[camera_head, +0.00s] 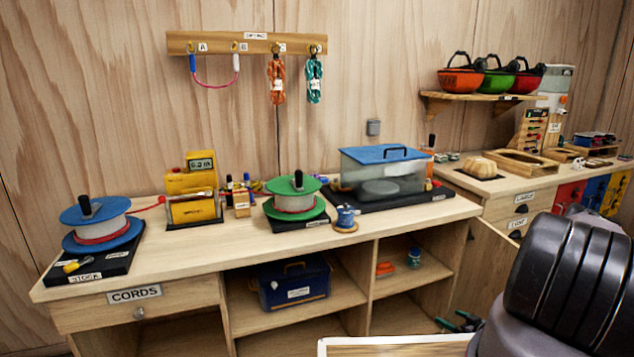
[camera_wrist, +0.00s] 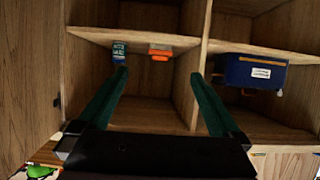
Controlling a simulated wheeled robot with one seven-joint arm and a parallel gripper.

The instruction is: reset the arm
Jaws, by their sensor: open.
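My gripper (camera_wrist: 158,76) shows in the wrist view with its two dark green fingers spread wide and nothing between them. It faces the open shelves under the bench, and this view is turned upside down. In the head view, the green finger ends (camera_head: 460,322) show low at the right, in front of the bench, beside my dark arm. A small blue can (camera_head: 414,257) and an orange item (camera_head: 385,268) sit on the right-hand shelf, beyond the fingers. I cannot tell the exact gap to them.
A blue box (camera_head: 294,283) stands in the middle shelf bay. The wooden bench top (camera_head: 175,262) carries reels, a yellow device (camera_head: 192,195) and a blue-lidded clear box (camera_head: 383,172). An open cabinet door (camera_head: 487,262) stands near my arm. A pale-rimmed wooden surface (camera_head: 395,347) is at the bottom.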

